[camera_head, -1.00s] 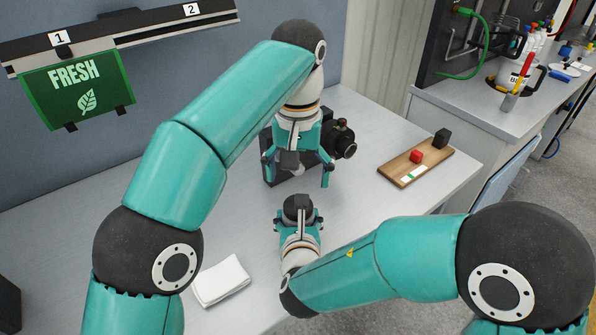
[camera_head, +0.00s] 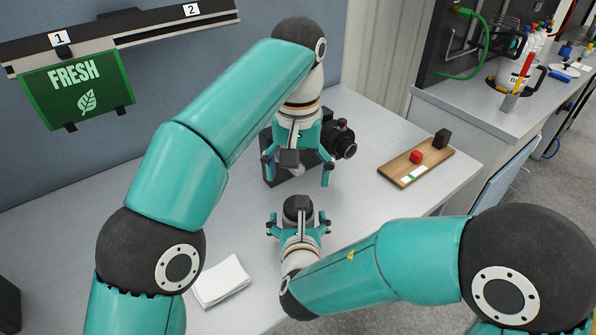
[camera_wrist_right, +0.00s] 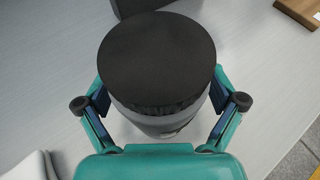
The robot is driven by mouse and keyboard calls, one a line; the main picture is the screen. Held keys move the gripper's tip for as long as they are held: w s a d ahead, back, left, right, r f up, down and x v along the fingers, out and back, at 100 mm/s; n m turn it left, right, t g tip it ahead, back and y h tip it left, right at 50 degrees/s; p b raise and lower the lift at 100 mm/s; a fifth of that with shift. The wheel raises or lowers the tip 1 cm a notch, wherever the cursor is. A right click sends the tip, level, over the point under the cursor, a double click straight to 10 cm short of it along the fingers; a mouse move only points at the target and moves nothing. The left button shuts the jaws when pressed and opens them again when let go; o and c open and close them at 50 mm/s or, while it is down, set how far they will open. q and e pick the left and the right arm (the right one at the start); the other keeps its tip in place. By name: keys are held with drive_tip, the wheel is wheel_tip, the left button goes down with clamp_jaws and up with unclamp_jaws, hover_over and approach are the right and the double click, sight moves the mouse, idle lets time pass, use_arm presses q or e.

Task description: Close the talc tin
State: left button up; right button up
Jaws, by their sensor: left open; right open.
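A grey cylinder with a wide black round top (camera_wrist_right: 157,58), which looks like the tin, stands between the fingers of my right gripper (camera_wrist_right: 160,108) in the right wrist view. The fingers are spread on both sides with gaps to it. A dark ribbed band shows under the near rim of the top; I cannot tell whether the top is fully seated. In the head view the black top (camera_head: 297,203) shows just beyond my right gripper (camera_head: 298,224). My left gripper (camera_head: 298,178) points down, open, farther back in front of a dark device.
The dark device (camera_head: 341,139) stands behind my left gripper. A white folded cloth (camera_head: 221,282) lies at front left. The table between is clear.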

drive_tip(key=v, duration=1)
drive_tip(key=shift+v, duration=0.8)
drive_tip(key=shift+f, duration=0.1)
